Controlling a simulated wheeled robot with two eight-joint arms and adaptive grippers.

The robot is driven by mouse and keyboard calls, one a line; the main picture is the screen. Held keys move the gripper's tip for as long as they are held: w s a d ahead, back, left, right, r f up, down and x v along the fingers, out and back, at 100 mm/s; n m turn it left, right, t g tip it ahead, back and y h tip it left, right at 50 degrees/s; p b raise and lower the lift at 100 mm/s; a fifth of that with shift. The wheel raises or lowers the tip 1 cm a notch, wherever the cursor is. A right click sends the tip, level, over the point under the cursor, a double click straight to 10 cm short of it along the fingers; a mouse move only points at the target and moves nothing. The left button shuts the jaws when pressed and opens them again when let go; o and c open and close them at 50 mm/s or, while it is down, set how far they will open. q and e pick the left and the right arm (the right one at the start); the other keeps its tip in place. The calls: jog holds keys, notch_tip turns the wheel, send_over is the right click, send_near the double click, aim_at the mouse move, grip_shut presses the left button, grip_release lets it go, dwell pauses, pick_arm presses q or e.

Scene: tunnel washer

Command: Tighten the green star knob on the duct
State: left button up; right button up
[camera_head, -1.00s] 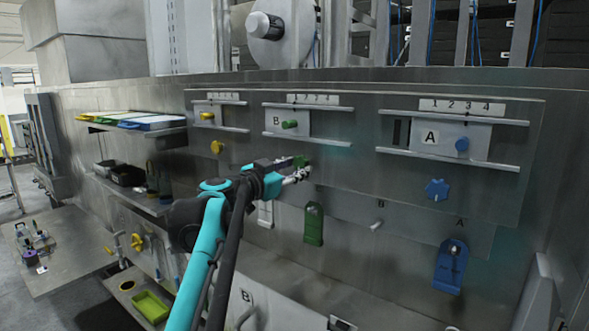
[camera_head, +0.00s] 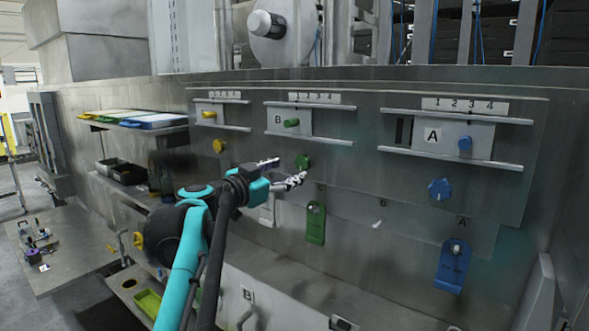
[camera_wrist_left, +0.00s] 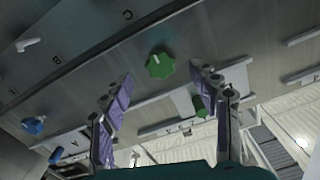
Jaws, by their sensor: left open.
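The green star knob (camera_head: 302,161) sits on the metal duct panel, below the slide plate marked B. My left gripper (camera_head: 286,172) is open and empty, just left of and below the knob in the head view, apart from it. In the left wrist view the green star knob (camera_wrist_left: 160,66) shows whole, beyond the two purple-padded fingertips and roughly centred between them. The open left gripper (camera_wrist_left: 161,77) has a wide gap with nothing in it. My right gripper is in neither view.
A green peg handle (camera_head: 291,123) is above the knob and a green latch (camera_head: 315,223) below it. A blue star knob (camera_head: 439,189) and blue latch (camera_head: 453,266) are to the right, a yellow knob (camera_head: 218,146) to the left. Slide rails stick out from the panel.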

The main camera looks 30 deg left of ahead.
pick_arm(q)
jog(key=s, duration=0.7)
jog(key=shift+s+a, duration=0.15)
jog(key=shift+a, duration=0.1)
jog(key=s+d+f+g+h+b, duration=0.15)
jog(key=d+f+b, duration=0.45)
jog(key=f, duration=0.7)
jog(key=s+d+f+g+b, duration=0.1)
jog(key=d+f+g+b, duration=0.35)
jog(key=f, duration=0.85)
jog(key=s+d+f+g+h+b, duration=0.1)
jog(key=d+f+b, duration=0.6)
jog(key=f, duration=0.6)
jog(key=s+d+f+n+g+y+b, duration=0.1)
jog(key=s+f+b, duration=0.3)
jog(key=f, duration=0.9)
jog(key=s+d+f+n+g+y+b, duration=0.1)
jog(key=s+f+b, duration=0.3)
jog(key=f+b, duration=0.4)
jog(key=s+d+f+n+g+y+b, duration=0.1)
jog(key=s+d+f+b, duration=0.2)
jog(key=f, duration=1.5)
jog(key=s+b, duration=0.1)
jog(key=b, duration=0.2)
jog(key=shift+f+n+g+y, duration=0.3)
jog(key=shift+g+y, duration=0.05)
jog(key=shift+g, duration=0.05)
